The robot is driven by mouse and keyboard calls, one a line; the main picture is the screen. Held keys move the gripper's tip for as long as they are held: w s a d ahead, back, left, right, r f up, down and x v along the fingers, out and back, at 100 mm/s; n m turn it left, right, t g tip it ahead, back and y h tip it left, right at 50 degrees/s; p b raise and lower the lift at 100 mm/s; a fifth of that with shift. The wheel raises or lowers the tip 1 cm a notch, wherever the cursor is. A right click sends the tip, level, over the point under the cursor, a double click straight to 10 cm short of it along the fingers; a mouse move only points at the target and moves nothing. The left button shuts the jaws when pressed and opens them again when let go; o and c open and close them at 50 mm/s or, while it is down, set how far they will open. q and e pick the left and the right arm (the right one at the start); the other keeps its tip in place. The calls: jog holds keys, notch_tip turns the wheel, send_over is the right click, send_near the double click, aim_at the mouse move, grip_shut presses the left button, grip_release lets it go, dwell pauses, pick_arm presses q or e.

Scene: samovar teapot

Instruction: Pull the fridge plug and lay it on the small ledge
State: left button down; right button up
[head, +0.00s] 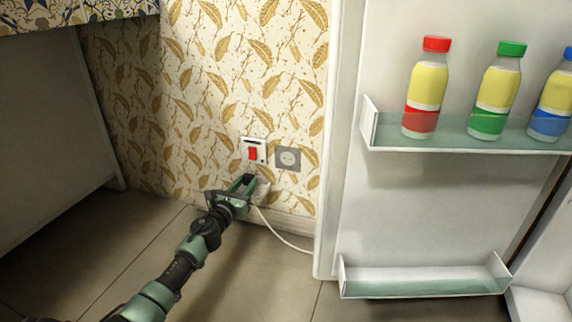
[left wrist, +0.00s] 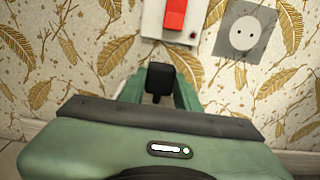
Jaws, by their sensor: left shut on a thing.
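My left gripper (head: 247,182) is low at the wall, below the red switch, and it also shows in the left wrist view (left wrist: 159,92). Its green fingers are shut on the black plug (left wrist: 160,78), which sits between them. In the head view the plug is a small dark patch (head: 248,178), mostly hidden. A small pale piece at the wall (head: 263,189), just right of the fingers, looks like the ledge; the gripper partly covers it. I cannot tell whether the plug touches it. The grey wall socket (head: 288,158) is empty, its two holes bare. My right gripper is not in view.
A red switch (head: 253,153) on a white plate is left of the socket. A white cable (head: 280,237) runs from near the gripper to the fridge. The open fridge door (head: 430,215) holds bottles at right. A cabinet (head: 50,120) stands at left. Tiled floor is clear between.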

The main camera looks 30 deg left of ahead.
pick_arm(q)
jog(key=shift+s+d+f, duration=0.1)
jog(key=shift+f, duration=0.4)
jog(key=c, duration=0.9)
grip_release()
jog(key=shift+f, duration=0.15)
jog(key=shift+c, duration=0.2)
jog(key=shift+r, duration=0.2)
jog(key=shift+r, duration=0.1)
jog(key=shift+p+v, duration=0.55)
jog(key=shift+v, duration=0.7)
jog(key=p+v, duration=0.1)
jog(key=v, duration=0.6)
jog(key=shift+s+r+p, duration=0.2)
jog(key=shift+r+p, duration=0.15)
jog(key=shift+r, duration=0.15)
